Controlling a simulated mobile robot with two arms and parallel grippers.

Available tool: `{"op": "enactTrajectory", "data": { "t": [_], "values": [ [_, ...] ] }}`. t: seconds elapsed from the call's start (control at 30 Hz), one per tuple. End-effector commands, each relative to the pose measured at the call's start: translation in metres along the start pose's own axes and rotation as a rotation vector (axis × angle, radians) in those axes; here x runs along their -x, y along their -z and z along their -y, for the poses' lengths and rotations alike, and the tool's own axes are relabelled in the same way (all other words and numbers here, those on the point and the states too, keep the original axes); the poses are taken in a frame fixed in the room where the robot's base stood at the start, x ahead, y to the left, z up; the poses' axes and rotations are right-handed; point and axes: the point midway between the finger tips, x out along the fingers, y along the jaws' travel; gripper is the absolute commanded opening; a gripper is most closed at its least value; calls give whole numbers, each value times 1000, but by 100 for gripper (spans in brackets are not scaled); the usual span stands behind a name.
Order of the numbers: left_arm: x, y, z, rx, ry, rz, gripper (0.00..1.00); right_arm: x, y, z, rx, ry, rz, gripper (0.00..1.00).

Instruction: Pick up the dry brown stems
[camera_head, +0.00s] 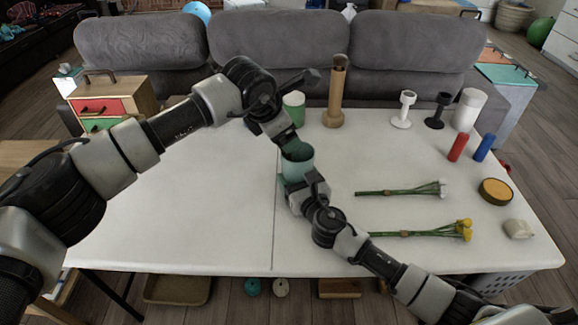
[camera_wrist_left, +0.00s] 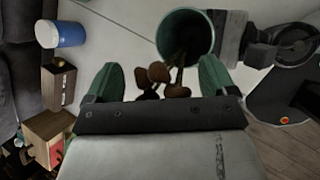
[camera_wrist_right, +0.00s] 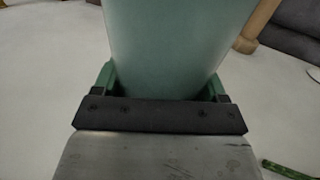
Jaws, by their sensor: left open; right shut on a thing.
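The dry brown stems (camera_wrist_left: 172,82) stand in a teal vase (camera_head: 300,163). In the left wrist view their dark brown heads stick out past the vase's rim (camera_wrist_left: 160,35). My left gripper (camera_wrist_left: 158,80) is open, with the brown heads between its two green fingers. In the head view my left gripper (camera_head: 286,140) is just above the vase and hides the stems. My right gripper (camera_head: 296,184) is shut on the vase from the front. The right wrist view shows the vase (camera_wrist_right: 175,45) between the fingers.
A green-and-white candle (camera_head: 294,106) and a wooden holder (camera_head: 335,95) stand behind the vase. White flowers (camera_head: 440,188) and yellow flowers (camera_head: 465,230) lie to the right on the white table (camera_head: 180,215). The table's left half is clear.

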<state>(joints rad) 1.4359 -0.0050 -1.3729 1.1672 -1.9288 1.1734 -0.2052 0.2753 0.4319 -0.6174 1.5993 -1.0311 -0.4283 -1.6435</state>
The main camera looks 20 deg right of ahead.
Motion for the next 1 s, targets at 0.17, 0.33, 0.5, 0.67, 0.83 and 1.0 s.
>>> {"op": "enactTrajectory", "data": {
  "t": [0.17, 0.33, 0.5, 0.67, 0.83, 1.0],
  "values": [
    [0, 0, 0, 0, 0, 0, 67, 0, 0, 0, 0, 0, 0, 45],
    [1, 0, 0, 0, 0, 0, 41, 0, 0, 0, 0, 0, 0, 45],
    [1, 0, 0, 0, -1, 1, 21, 0, 0, 0, 0, 0, 0, 45],
    [1, 0, 0, 0, -1, 1, 20, 0, 0, 0, 0, 0, 0, 45],
    [11, -6, -4, -1, -4, 2, 20, 0, 0, 0, 0, 0, 0, 45],
    [42, -23, -13, -2, -5, 4, 20, 0, 0, 0, 0, 0, -1, 45]
  ]
}}
